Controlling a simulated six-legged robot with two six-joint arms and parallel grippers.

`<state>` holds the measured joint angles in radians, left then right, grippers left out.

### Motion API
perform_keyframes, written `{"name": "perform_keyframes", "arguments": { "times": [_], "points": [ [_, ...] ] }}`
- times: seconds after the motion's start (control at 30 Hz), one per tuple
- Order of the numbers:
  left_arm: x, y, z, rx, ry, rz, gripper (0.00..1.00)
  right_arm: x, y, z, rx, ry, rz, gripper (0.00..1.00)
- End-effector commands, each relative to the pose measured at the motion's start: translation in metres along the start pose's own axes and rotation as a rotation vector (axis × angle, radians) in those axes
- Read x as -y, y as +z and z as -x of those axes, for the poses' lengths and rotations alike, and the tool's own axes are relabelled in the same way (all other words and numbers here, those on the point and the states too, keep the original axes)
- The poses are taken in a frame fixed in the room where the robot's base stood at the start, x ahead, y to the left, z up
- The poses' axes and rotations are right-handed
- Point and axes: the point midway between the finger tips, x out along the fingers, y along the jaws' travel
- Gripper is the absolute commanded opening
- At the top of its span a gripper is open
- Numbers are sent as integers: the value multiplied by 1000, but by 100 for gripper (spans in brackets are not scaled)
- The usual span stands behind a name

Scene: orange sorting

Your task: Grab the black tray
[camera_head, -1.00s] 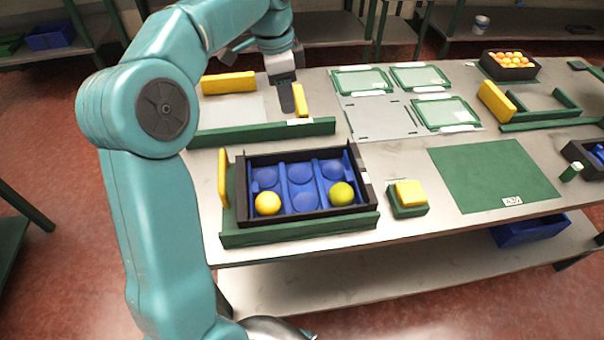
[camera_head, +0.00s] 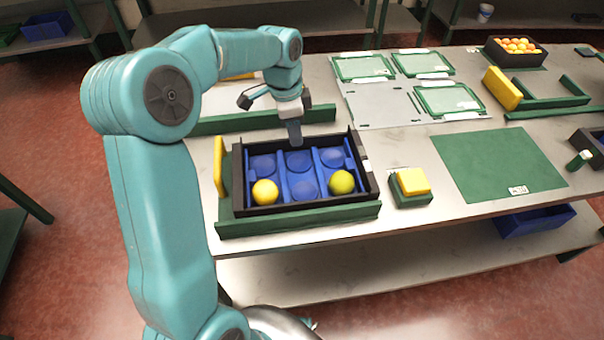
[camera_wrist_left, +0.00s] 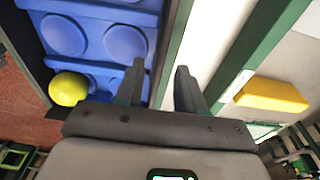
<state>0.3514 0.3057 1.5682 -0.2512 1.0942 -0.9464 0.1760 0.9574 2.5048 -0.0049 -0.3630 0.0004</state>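The black tray (camera_head: 302,205) sits on the table with a blue dimpled insert (camera_head: 301,174) inside it. A yellow fruit (camera_head: 265,192) and a yellow-green fruit (camera_head: 342,182) lie in its front corners. My left gripper (camera_head: 294,133) is at the middle of the tray's far wall, pointing down. In the left wrist view, its two fingers (camera_wrist_left: 160,66) are spread apart, with the tray's dark wall (camera_wrist_left: 172,40) running between them. I cannot tell whether they touch it. One yellow fruit (camera_wrist_left: 68,88) shows there too. My right gripper is not in view.
A green bar (camera_head: 230,121) lies behind the tray and a green frame (camera_head: 300,219) borders its front. A yellow block (camera_head: 219,166) stands at its left. A yellow block on a green base (camera_head: 411,182) is to its right. A green mat (camera_head: 498,165) lies further right.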

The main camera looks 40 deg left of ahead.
Motion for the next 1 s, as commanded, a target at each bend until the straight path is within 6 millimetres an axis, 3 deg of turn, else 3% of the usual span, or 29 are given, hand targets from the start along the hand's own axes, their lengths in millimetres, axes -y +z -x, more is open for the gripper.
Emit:
{"name": "perform_keyframes", "arguments": {
  "times": [0.13,0.4,0.53,1.0],
  "points": [
    [0,1,-20,1,2,0,38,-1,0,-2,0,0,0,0],
    [2,0,-24,0,0,0,38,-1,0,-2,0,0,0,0],
    [2,0,-24,0,0,0,0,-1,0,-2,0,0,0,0],
    [2,-1,-17,-1,-2,1,0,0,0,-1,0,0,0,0]
  ]
}}
